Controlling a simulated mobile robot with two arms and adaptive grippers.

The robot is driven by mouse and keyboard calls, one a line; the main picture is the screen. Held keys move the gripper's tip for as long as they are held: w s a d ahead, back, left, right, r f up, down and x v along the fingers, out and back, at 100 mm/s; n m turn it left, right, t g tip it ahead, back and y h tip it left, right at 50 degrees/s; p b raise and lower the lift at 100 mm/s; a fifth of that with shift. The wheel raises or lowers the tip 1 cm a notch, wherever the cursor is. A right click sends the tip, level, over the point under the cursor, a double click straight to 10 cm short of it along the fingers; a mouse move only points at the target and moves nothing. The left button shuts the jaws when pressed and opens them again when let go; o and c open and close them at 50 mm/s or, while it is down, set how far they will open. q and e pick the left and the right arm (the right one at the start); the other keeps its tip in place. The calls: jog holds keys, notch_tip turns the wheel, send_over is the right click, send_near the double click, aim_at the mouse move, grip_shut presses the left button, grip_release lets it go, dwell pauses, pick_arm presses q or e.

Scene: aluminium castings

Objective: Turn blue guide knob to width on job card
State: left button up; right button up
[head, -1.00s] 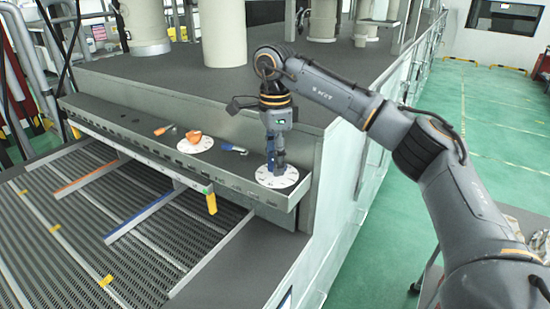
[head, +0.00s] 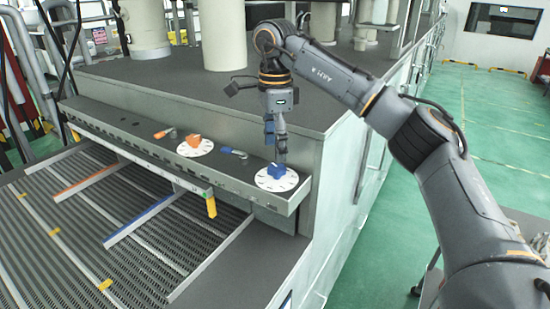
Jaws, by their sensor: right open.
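The blue guide knob (head: 277,171) sits at the middle of a white round dial (head: 262,181) at the right end of the grey ledge. My right gripper (head: 277,148) points down just above the knob, its fingers open and apart from it. An orange knob (head: 194,139) sits on a second white dial (head: 184,148) to the left. A blue guide rail (head: 140,219) and an orange guide rail (head: 85,180) lie over the ribbed conveyor. I cannot make out a job card. My left gripper is not in view.
A blue-handled clamp lever (head: 234,152) lies between the dials, and an orange-handled one (head: 164,133) lies left of the orange knob. The ledge's front lip (head: 245,196) runs below the dials.

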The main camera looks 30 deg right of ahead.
aim_at(275, 167)
notch_tip(275, 167, up, 7)
jog(key=shift+r, duration=0.2)
dwell(0.6)
